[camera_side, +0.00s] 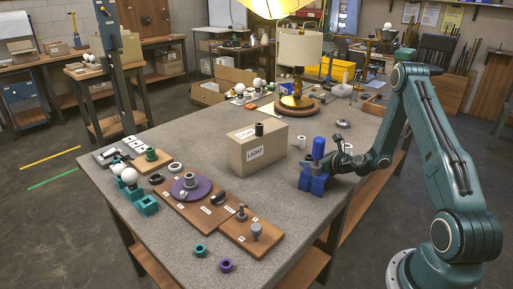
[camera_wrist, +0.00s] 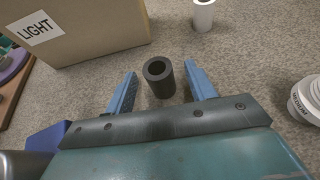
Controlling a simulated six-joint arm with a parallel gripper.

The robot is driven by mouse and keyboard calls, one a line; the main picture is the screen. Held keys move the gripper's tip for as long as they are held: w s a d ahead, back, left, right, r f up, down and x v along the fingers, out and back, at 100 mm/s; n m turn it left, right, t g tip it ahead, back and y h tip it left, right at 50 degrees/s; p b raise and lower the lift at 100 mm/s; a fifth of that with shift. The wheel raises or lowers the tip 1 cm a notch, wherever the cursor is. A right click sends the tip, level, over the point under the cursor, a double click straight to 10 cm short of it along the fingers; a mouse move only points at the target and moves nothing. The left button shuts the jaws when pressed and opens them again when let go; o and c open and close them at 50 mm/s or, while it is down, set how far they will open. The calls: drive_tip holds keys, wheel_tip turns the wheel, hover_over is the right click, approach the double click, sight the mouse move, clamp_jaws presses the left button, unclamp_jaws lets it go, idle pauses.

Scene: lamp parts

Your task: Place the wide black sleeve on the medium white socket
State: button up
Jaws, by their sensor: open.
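A black sleeve (camera_wrist: 159,78), a short hollow cylinder, stands upright on the table in the wrist view. My gripper (camera_wrist: 160,70) is open, with one blue finger on each side of the sleeve and a gap to each. In the side view my gripper (camera_side: 313,183) is low over the table, right of the cardboard box, and the sleeve there is hidden. A white socket (camera_wrist: 306,98) with a label that seems to read MEDIUM is cut off at the right edge of the wrist view. I cannot pick it out surely in the side view.
A cardboard box (camera_side: 258,149) marked LIGHT stands left of my gripper, with a small black cylinder (camera_side: 259,129) at its top. A white cylinder (camera_wrist: 203,15) stands farther off. Wooden boards (camera_side: 197,206) with parts lie at the left. The table's front right is clear.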

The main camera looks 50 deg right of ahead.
drive_tip(key=c, duration=1.1)
drive_tip(key=shift+r, duration=0.2)
drive_tip(key=shift+c, duration=0.2)
wheel_tip(320, 180, up, 20)
drive_tip(key=shift+f, duration=0.2)
idle(0.4)
